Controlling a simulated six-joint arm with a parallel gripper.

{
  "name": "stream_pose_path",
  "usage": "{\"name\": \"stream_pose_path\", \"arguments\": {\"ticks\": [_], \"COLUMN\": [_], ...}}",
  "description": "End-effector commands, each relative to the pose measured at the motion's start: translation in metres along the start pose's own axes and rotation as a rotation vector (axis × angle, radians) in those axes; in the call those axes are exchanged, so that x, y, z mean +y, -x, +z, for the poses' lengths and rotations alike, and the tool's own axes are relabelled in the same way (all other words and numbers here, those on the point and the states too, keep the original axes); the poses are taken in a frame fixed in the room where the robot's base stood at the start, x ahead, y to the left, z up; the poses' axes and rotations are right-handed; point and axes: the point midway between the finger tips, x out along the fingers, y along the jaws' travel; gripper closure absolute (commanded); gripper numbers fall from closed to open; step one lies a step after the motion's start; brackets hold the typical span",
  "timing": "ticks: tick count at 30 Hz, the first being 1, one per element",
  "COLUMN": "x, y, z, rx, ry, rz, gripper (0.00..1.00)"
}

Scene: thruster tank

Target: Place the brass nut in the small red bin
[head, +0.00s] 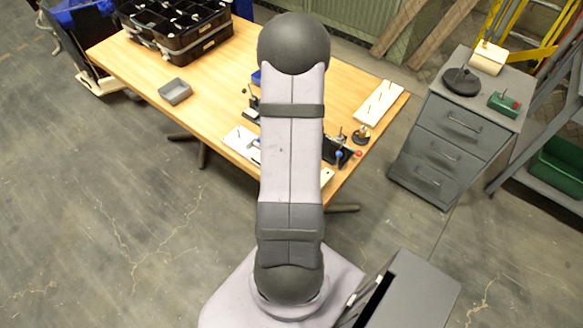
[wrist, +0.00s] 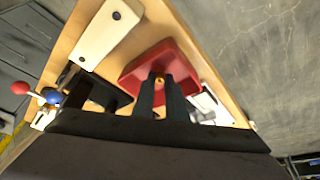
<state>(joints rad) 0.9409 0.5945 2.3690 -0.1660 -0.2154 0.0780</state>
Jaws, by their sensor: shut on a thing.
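In the wrist view, the small red bin (wrist: 138,72) sits on the wooden table close to its edge. My gripper (wrist: 160,84) points at the bin, with its two dark fingers close together in front of it. A small brass-coloured piece, the brass nut (wrist: 159,80), shows between the fingertips and is gripped there. The nut overlaps the bin in this view; its height above the bin floor is hard to tell. In the head view my arm hides the gripper, the nut and the red bin.
The wooden table (head: 135,68) carries a grey bin (head: 174,91), a black compartment case (head: 188,42) and a pale strip with pegs (head: 380,103). In the wrist view, a pale block (wrist: 108,32) and a red-knobbed device (wrist: 20,88) lie left of the red bin. A grey drawer cabinet (head: 450,128) stands right.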

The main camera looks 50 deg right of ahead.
Motion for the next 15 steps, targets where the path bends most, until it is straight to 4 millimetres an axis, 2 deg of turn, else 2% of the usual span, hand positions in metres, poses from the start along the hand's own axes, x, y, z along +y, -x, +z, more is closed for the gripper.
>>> {"name": "stream_pose_path", "arguments": {"ticks": [15], "x": [0.0002], "y": [-0.0093], "z": [0.0037], "rx": [0.001], "ry": [0.0], "rz": [0.001], "gripper": [1.0]}}
